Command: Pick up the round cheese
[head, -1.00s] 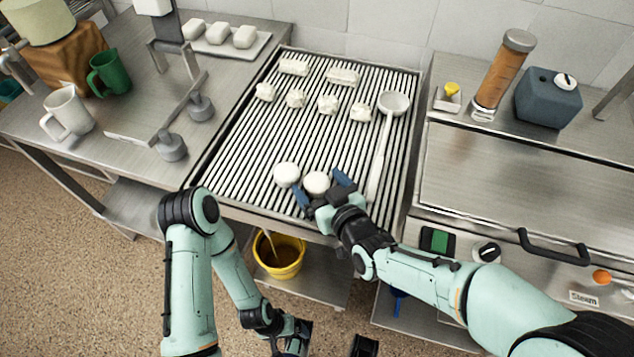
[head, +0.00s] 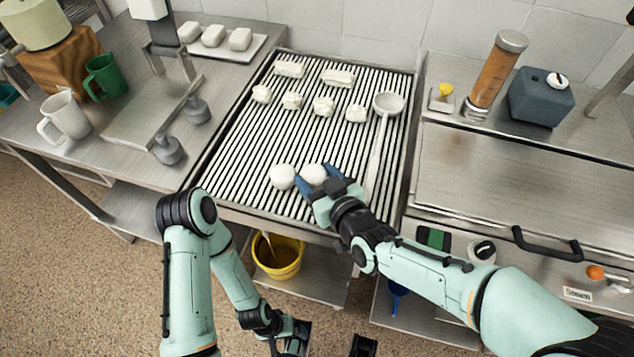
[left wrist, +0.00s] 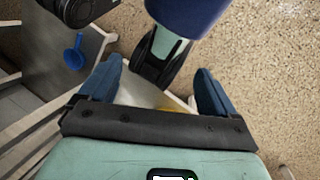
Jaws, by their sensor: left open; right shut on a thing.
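Two round white cheeses lie side by side near the front of the ribbed rack (head: 240,155). My right gripper (head: 315,178) is shut on the right-hand round cheese (head: 313,172), with a blue finger on each side of it. The left-hand round cheese (head: 282,177) lies just beside the gripper's left finger. I cannot tell whether the held cheese still touches the rack. My left gripper hangs low in front of the rack; in the left wrist view its blue fingers (left wrist: 158,95) are apart with nothing between them.
Several irregular white cheese pieces (head: 323,106) lie farther back on the rack. A long-handled ladle (head: 381,140) lies at its right side. A yellow bucket (head: 278,262) stands below. Mugs (head: 66,118) and a scale (head: 150,115) stand on the left table.

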